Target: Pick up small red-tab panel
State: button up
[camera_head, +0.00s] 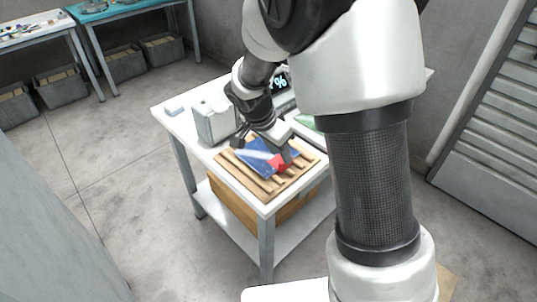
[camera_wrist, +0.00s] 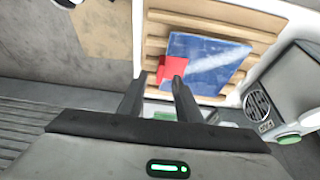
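A blue panel (camera_head: 256,150) with a pale streak and a red tab (camera_head: 277,163) lies on a slatted wooden rack (camera_head: 240,176) on the white table. In the wrist view the blue panel (camera_wrist: 207,62) and its red tab (camera_wrist: 174,70) lie just beyond my fingertips. My gripper (camera_wrist: 159,79) is open, with a gap between its two dark fingers. The right fingertip overlaps the tab's edge in the picture; I cannot tell whether it touches. In the head view my gripper (camera_head: 287,155) is right over the red-tab end of the panel.
A grey-white box-shaped device (camera_head: 215,121) stands behind the rack, near a display (camera_head: 281,82). A small blue block (camera_head: 175,111) lies at the table's left corner. A wooden crate (camera_head: 236,205) sits on the lower shelf. Other benches with grey bins (camera_head: 60,86) stand far left.

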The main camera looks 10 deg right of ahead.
jog(key=x, duration=0.5)
jog(key=shift+w+d+r, duration=0.1)
jog(key=shift+w+d, duration=0.05)
jog(key=shift+w, duration=0.05)
grip_shut()
